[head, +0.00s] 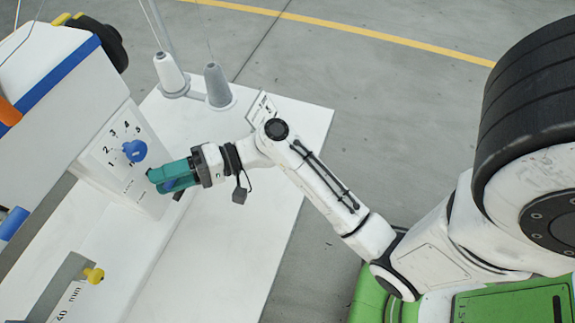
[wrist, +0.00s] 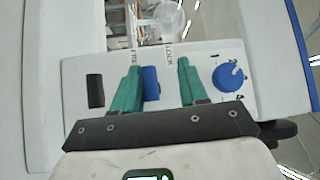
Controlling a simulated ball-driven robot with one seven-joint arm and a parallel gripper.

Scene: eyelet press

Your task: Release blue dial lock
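The blue dial (head: 135,150) is a round knob on the white machine's front panel, with numbers around it. It also shows right of my gripper in the wrist view (wrist: 229,77). A blue block (wrist: 151,83), which looks like the lock lever, stands on the same panel near sideways "FREE" and "LOCK" labels. My gripper (head: 152,180) has teal fingers and is at the panel, below and right of the dial. In the wrist view my gripper (wrist: 158,66) is open, with the block between its fingers, close to the left one and clear of the right. I cannot tell whether they touch.
A black block (wrist: 95,90) sits on the panel left of my fingers. Thread cones, one white (head: 170,72) and one grey (head: 217,85), stand on the white table (head: 235,225). A yellow knob (head: 94,275) is at the lower left. The table's right part is mostly clear.

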